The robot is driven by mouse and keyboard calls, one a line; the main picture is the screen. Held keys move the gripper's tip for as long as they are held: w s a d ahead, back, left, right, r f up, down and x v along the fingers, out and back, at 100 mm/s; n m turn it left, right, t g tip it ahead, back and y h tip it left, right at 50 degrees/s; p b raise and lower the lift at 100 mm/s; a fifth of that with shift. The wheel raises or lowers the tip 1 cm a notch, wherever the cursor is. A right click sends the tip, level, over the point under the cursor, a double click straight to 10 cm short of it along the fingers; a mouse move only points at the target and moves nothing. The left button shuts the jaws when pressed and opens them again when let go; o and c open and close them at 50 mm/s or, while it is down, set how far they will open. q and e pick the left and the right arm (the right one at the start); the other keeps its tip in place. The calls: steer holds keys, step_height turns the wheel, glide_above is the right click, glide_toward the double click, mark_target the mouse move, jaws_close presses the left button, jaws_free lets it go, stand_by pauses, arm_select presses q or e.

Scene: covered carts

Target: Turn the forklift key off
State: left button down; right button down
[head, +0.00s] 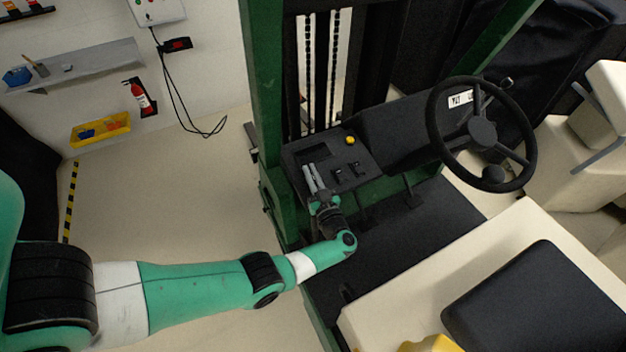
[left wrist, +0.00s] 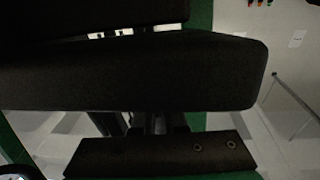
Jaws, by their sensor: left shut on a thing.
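The forklift's black control panel (head: 325,165) is left of the steering wheel in the head view. It carries a yellow button (head: 350,140) and small black levers (head: 346,172). My left gripper (head: 309,172) reaches over the panel's left front part, its grey fingers pointing to the panel face. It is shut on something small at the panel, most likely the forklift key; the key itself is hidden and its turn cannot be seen. The left wrist view shows large dark shapes close up, with no key visible. My right gripper is not in view.
The steering wheel (head: 482,134) stands right of the panel. A cream seat base with a black cushion (head: 540,310) is at the lower right. A green mast post (head: 262,90) rises behind. Floor left of the forklift is clear; a wall shelf (head: 85,66) is beyond.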

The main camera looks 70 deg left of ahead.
arm_select(q)
steer(key=shift+s+n+g+b, duration=0.2)
steer(key=shift+n+g+b, duration=0.65)
steer(key=shift+g, duration=0.35)
steer(key=c, duration=1)
jaws_free()
steer(key=shift+o, duration=0.2)
steer(key=d+f+b, duration=0.1)
steer(key=d+b, duration=0.1)
steer(key=d, duration=0.9)
steer(key=shift+w+d, duration=0.25)
steer(key=shift+w, duration=0.15)
